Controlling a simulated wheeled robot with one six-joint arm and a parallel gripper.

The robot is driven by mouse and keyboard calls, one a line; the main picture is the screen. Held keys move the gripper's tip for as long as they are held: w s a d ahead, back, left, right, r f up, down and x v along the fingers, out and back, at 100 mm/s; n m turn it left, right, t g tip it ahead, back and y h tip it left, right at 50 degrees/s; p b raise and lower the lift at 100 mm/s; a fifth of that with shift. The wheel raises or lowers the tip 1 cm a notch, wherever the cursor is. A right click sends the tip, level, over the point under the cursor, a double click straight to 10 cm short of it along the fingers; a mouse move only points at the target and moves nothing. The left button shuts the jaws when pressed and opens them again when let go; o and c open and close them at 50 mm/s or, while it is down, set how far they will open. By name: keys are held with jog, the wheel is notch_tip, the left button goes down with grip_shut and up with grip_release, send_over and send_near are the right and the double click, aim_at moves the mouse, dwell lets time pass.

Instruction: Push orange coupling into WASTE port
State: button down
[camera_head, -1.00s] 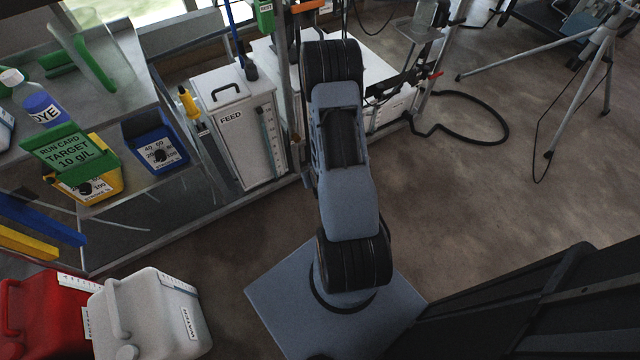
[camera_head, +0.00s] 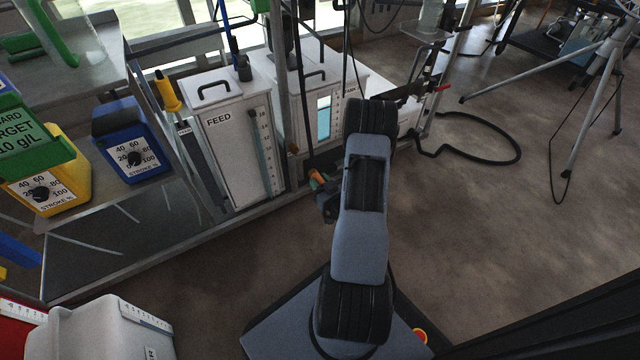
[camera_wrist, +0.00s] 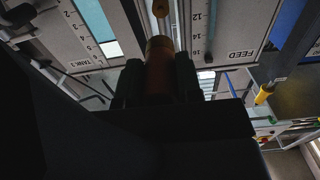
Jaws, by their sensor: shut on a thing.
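The orange coupling (camera_wrist: 159,66) is upright in the wrist view, dark and shaded, between the two black fingers of my gripper (camera_wrist: 159,82). My gripper is shut on it. In the head view, the coupling (camera_head: 316,177) shows as a small orange piece at my gripper (camera_head: 326,194), left of my arm and in front of the tank frame. In the wrist view, a brass-coloured fitting (camera_wrist: 160,8) is just beyond the coupling's end, with a small gap seeming to lie between them. No WASTE label is readable, so I cannot tell whether this fitting is that port.
The white FEED tank (camera_head: 232,150) stands left of my gripper. A second tank (camera_head: 322,110) with a blue level window is behind it. Blue (camera_head: 131,140) and yellow (camera_head: 52,170) pump boxes are at left.

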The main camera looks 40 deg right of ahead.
jog(key=shift+w+t, duration=0.3)
jog(key=shift+w, duration=0.4)
jog(key=w+d+b, duration=0.1)
jog(key=w, duration=0.6)
jog(key=shift+w+d+f+b, duration=0.1)
jog(key=shift+w+f+b, duration=0.05)
jog(key=shift+w+b, duration=0.3)
dwell(0.7)
jog(key=shift+w+d+b, duration=0.15)
jog(key=shift+w+b, duration=0.15)
jog(key=shift+w, duration=0.8)
jog(key=c, duration=0.7)
grip_release()
jog(key=shift+s, duration=0.1)
